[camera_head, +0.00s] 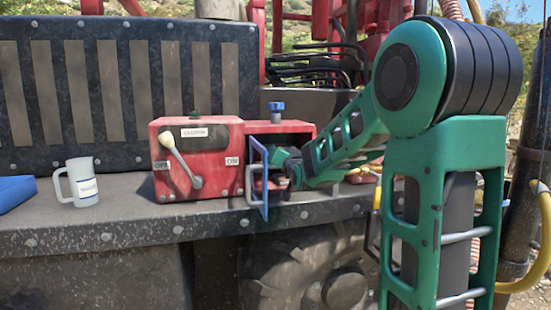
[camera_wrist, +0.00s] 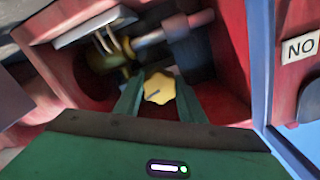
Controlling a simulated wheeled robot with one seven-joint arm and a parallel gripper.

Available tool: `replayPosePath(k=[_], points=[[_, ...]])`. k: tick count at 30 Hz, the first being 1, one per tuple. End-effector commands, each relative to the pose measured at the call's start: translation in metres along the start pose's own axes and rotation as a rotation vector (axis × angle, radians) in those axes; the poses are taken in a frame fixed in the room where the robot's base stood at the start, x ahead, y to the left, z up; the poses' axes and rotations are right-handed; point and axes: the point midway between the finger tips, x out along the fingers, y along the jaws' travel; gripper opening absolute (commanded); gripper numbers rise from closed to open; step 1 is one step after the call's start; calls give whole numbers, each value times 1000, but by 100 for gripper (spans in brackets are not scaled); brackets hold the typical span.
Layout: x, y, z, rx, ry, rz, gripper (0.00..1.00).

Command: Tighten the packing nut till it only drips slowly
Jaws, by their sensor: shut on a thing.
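In the wrist view, my gripper (camera_wrist: 158,92) has its two green fingers on either side of a yellow lobed knob (camera_wrist: 160,87), which looks like the packing nut. The fingers are shut on it. A dark mark shows on its face. Behind it a metal shaft (camera_wrist: 175,32) and a brass-coloured fitting (camera_wrist: 126,48) show inside the red housing. In the head view, my gripper (camera_head: 277,172) reaches into the open right part of the red box (camera_head: 205,160), partly hidden by the blue door (camera_head: 260,182). I cannot make out any drip.
The blue door stands open at the housing's front, close to my gripper. A lever (camera_head: 182,160) sits between OFF and ON labels. A blue-topped knob (camera_head: 276,108) rises above the box. A white jug (camera_head: 80,183) and blue tray (camera_head: 14,192) stand left on the metal deck (camera_head: 120,218).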

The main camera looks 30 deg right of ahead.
Motion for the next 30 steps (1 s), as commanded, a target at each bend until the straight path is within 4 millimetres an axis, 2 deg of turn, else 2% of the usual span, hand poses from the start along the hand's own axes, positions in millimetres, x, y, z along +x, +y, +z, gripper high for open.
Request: replayPosePath(k=[7, 8, 9, 10, 18, 22, 26, 30], points=[[0, 0, 2, 0, -4, 0, 14], [0, 0, 2, -1, -4, 0, 43], [0, 0, 2, -1, -4, 0, 53], [0, 0, 2, -1, -4, 0, 55], [0, 0, 1, -2, -2, 0, 55], [-7, 0, 0, -2, -1, 0, 55], [-25, -1, 0, -2, -1, 0, 55], [-51, -1, 1, -2, -1, -1, 55]])
